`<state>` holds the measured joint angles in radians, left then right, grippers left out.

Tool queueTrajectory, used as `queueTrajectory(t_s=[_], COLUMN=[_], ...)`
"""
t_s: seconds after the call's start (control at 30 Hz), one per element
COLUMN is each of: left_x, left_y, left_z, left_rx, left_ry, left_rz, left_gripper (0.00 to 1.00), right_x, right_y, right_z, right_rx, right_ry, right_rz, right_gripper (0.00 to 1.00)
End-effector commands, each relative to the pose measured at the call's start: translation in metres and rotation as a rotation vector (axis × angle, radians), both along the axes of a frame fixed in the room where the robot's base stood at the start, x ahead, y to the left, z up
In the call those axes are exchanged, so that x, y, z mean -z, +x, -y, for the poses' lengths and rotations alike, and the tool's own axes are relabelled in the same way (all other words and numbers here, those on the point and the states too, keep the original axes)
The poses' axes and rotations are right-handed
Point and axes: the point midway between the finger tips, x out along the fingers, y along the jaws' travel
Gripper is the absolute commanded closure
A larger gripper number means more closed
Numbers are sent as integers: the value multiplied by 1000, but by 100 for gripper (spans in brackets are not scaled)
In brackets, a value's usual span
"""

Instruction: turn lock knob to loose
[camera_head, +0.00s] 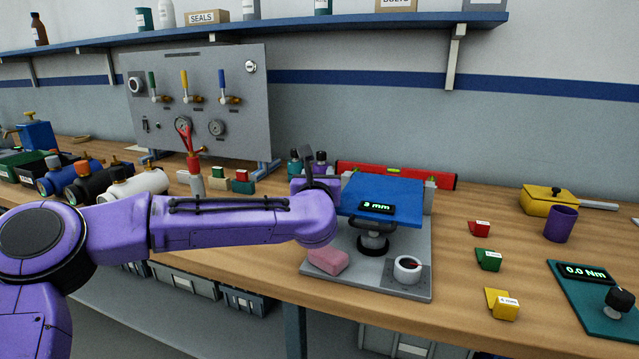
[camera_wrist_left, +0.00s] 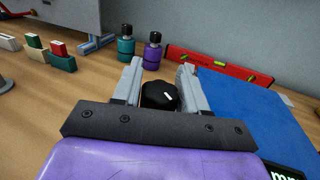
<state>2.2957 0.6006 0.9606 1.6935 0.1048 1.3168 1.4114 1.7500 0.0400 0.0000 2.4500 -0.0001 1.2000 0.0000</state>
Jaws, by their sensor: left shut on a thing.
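The lock knob (camera_wrist_left: 158,96) is black with a white mark line and shows in the left wrist view between the two fingers of my left gripper (camera_wrist_left: 160,76). The fingers are shut on it, one on each side. In the head view my left gripper (camera_head: 316,166) is at the left edge of the blue seat plate (camera_head: 400,188), and the knob is hidden or too small to make out there. A display (camera_head: 377,207) on the plate reads "3 mm". The plate stands on a dark post above a grey base (camera_head: 405,284). My right gripper is out of view.
A pink block (camera_head: 327,260) and a white cup (camera_head: 407,268) sit on the base. Colored blocks (camera_head: 488,259) and a torque display (camera_head: 585,271) are at right. Valve fittings (camera_head: 100,184) crowd the left.

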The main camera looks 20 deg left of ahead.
Motion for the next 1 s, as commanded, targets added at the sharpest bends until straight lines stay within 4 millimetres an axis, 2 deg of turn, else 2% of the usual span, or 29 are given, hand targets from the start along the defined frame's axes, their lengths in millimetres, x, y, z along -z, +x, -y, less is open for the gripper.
queueTrajectory(t_s=[0.2,0.73,0.77,0.8,1.0], left_x=[1,0,0,0,0], left_y=[0,0,0,0,0], left_z=[0,-1,-1,-1,-1], left_rx=[-63,-84,-84,-84,-83], left_ry=[0,-1,-1,-1,-1], left_rz=[0,0,0,0,0], left_gripper=[88,88,51,38,37], right_x=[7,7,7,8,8], right_y=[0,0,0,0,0], right_z=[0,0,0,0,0], right_rx=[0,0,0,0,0], right_ry=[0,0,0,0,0], right_rz=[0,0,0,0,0], right_gripper=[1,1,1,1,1])
